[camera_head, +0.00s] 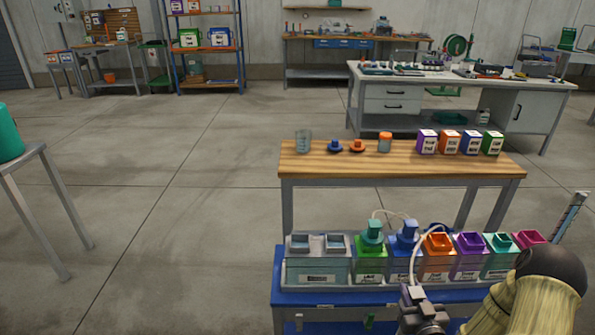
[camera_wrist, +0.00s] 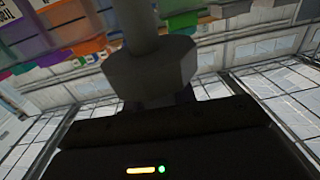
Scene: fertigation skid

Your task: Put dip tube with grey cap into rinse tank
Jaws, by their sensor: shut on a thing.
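My gripper (camera_head: 424,319) is low in front of the skid, at the bottom of the head view. It is shut on the dip tube with grey cap (camera_head: 411,295); a pale hose curves up from there. In the wrist view the grey, many-sided cap (camera_wrist: 150,72) sits at the jaws (camera_wrist: 158,98), with a grey stem rising from it. The tube's lower end is hidden. The likely rinse tank is the wide grey-green, two-opening tank (camera_head: 318,271) at the skid's left end, left of and beyond my gripper. Its label is unreadable.
The blue skid (camera_head: 345,298) carries a row of colored tanks. The green (camera_head: 372,232) and blue (camera_head: 407,236) caps stand on theirs, with pale hoses arching above. A wooden bench (camera_head: 400,163) behind holds a beaker, caps and boxes.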

